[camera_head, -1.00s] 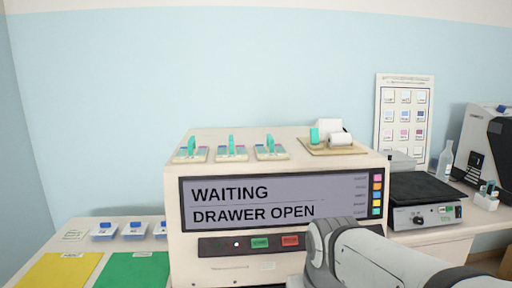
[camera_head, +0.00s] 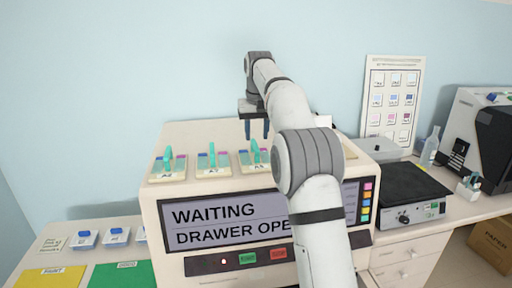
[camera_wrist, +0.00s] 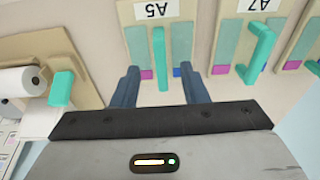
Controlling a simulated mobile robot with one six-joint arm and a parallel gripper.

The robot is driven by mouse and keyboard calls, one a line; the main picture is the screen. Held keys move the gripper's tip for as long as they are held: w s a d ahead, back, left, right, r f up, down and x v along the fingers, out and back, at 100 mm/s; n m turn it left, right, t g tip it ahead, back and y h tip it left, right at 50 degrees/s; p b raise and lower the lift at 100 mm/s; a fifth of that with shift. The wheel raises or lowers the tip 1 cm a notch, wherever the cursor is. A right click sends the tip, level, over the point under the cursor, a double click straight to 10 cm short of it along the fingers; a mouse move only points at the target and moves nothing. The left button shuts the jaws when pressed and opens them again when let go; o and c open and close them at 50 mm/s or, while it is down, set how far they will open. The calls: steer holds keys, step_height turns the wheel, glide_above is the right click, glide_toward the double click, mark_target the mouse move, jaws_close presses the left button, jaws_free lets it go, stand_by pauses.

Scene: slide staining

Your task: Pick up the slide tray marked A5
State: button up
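The slide tray marked A5 (camera_wrist: 133,42) lies below my gripper in the wrist view, its label upside down, with a teal upright handle (camera_wrist: 160,58). It appears to be the rightmost of three trays on the machine top in the head view (camera_head: 246,168). My gripper (camera_wrist: 160,88) is open, its two blue fingers on either side of the handle's near end in the picture, with nothing held. In the head view my gripper (camera_head: 255,130) points down, above and behind that tray. The exact height above the handle is hard to tell.
The tray marked A7 (camera_wrist: 230,65) stands close beside A5. A holder with a paper roll (camera_wrist: 20,82) and a teal handle (camera_wrist: 62,88) is on the other side. The machine's screen (camera_head: 230,215) reads WAITING, DRAWER OPEN. Blue-topped items (camera_head: 117,236) sit on the bench at left.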

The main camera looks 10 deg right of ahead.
mark_target(256, 145)
steer(key=shift+w, duration=0.4)
steer(key=shift+w+f, duration=0.1)
steer(key=shift+f, duration=0.3)
steer(key=f, duration=0.4)
steer(key=w+f+p, duration=0.1)
steer(key=f, duration=0.1)
steer(key=shift+f, duration=0.3)
steer(key=shift+c, duration=0.4)
jaws_close()
